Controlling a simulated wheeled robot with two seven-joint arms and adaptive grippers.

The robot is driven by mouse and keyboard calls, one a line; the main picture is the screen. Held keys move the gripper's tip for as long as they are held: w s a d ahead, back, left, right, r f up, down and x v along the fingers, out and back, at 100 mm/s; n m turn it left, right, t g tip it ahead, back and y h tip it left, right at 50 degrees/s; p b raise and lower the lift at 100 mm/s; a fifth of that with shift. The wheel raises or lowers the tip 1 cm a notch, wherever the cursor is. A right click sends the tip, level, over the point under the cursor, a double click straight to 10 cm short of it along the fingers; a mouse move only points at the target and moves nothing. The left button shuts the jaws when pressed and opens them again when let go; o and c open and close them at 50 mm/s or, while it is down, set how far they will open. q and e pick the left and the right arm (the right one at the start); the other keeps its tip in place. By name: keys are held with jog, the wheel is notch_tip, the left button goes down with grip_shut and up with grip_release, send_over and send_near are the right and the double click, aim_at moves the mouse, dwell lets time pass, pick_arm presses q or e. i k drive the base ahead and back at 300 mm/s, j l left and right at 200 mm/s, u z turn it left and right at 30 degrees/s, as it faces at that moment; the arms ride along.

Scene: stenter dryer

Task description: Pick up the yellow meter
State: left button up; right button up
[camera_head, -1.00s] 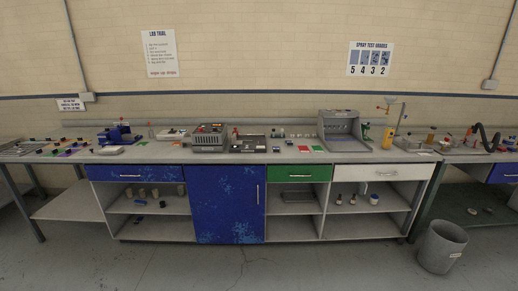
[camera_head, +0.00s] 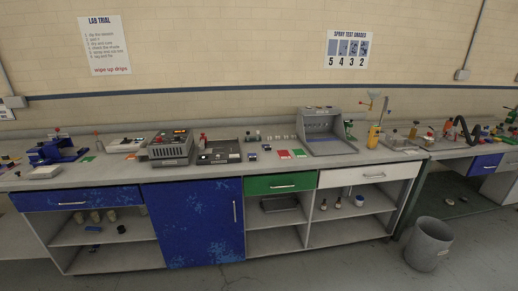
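A small upright yellow object (camera_head: 374,136) stands on the long grey bench, just right of the grey open-fronted booth. It may be the yellow meter, but it is too small to make out a display. Thin upright rods stand close to it. Neither of my grippers is in view.
The grey bench top (camera_head: 100,180) runs across the view. A blue clamp-like device (camera_head: 57,151), a grey machine (camera_head: 170,148), a black tray (camera_head: 218,152) and the booth (camera_head: 326,133) stand on it. A grey bin (camera_head: 428,243) stands on the floor at right. The front floor is clear.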

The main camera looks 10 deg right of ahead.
aim_at(371, 144)
jog(key=i+z, duration=0.2)
jog(key=i, duration=0.3)
jog(key=i+j+z, duration=0.15)
jog(key=i, duration=0.35)
jog(key=i+j+z, duration=0.2)
jog(key=i, duration=0.3)
